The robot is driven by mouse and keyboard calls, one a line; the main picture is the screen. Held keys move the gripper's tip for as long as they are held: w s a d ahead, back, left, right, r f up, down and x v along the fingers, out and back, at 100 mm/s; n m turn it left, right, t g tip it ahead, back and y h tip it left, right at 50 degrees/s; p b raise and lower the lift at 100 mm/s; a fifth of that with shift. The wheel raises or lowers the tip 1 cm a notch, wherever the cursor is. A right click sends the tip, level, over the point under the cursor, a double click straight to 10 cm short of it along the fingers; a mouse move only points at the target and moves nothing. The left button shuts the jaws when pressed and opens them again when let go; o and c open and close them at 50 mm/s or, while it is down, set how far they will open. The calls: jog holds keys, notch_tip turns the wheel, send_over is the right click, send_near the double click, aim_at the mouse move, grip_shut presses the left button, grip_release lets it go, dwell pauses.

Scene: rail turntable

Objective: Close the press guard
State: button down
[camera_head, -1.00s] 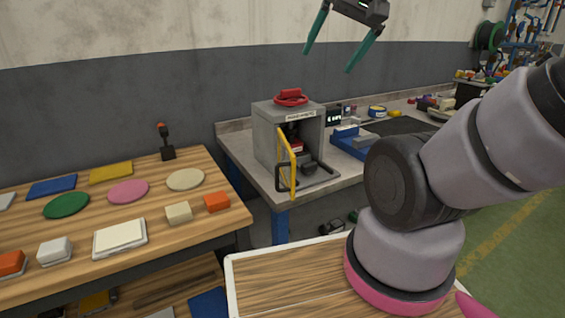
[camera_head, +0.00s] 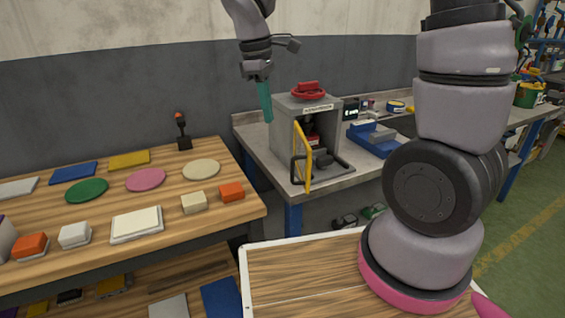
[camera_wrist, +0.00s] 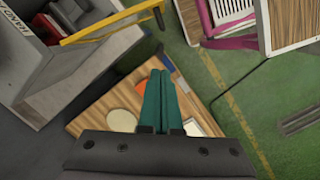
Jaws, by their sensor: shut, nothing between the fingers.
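The press (camera_head: 292,112) is a grey box on the workbench with a red knob (camera_head: 308,91) on top. Its guard (camera_head: 302,156) is a yellow-framed panel that stands swung out from the front, with a black handle at its lower edge. In the wrist view the yellow guard frame (camera_wrist: 105,27) crosses the upper left, in front of the press (camera_wrist: 75,60). My gripper (camera_head: 267,118) has green fingers pointing down, just left of the press near its top. The fingers also show in the wrist view (camera_wrist: 157,80), shut together with nothing between them, apart from the guard.
A wooden table (camera_head: 150,235) at left holds coloured discs, plates and blocks. A small lever with a red tip (camera_head: 181,130) stands at its back edge. A blue tray (camera_head: 374,138) sits right of the press. A gap separates table and workbench.

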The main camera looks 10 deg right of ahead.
jog(key=s+d+f+n+h, duration=0.1)
jog(key=d+f+n, duration=0.1)
jog(key=f, duration=1.1)
jog(key=shift+s+d+f+n, duration=0.3)
jog(key=shift+d+n, duration=0.1)
jog(key=shift+d, duration=0.2)
jog(key=shift+d, duration=0.1)
